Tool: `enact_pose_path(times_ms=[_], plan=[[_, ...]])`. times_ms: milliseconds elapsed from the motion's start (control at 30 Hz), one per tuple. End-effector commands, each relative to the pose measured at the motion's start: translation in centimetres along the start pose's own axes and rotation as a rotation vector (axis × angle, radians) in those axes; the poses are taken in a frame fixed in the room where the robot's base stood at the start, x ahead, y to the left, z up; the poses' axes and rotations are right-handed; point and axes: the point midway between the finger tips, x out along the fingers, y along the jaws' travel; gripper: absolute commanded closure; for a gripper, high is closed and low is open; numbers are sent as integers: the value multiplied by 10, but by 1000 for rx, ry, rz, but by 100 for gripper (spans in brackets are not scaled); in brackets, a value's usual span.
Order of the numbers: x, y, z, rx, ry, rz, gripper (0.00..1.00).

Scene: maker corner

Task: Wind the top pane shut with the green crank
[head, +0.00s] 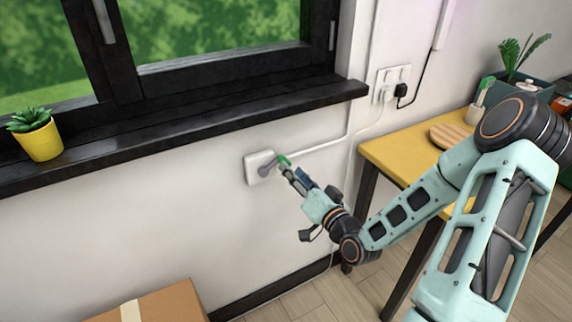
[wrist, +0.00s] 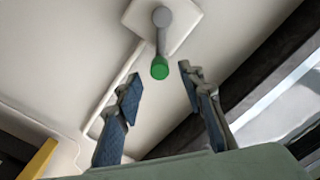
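The crank is a grey arm (head: 268,168) on a white wall box (head: 252,172) below the window sill, with a green knob (head: 284,159) at its outer end. In the wrist view the green knob (wrist: 159,69) shows at the end of the grey arm (wrist: 162,36). My gripper (wrist: 160,80) is open, one blue-padded finger on each side of the knob's line. The knob sits at about the fingertips, with gaps on both sides. In the head view my gripper (head: 288,175) is at the crank. The top pane cannot be made out; only the window's lower part shows.
A dark sill (head: 200,122) juts out above the crank and holds a yellow plant pot (head: 40,142). A white conduit (head: 318,143) runs right from the box. A yellow table (head: 400,152) stands right, a cardboard box (head: 165,306) below left. The wall around the crank is clear.

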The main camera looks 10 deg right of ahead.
Motion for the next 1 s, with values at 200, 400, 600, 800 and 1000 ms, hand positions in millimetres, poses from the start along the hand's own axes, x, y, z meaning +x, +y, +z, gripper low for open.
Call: enact_pose_path(times_ms=[200,400,600,800,1000], plan=[[34,0,0,-1,0,-1,64],[45,1,0,-1,0,1,64],[46,1,0,-1,0,1,64],[46,1,0,-1,-1,1,81],[46,1,0,-1,-1,1,100]])
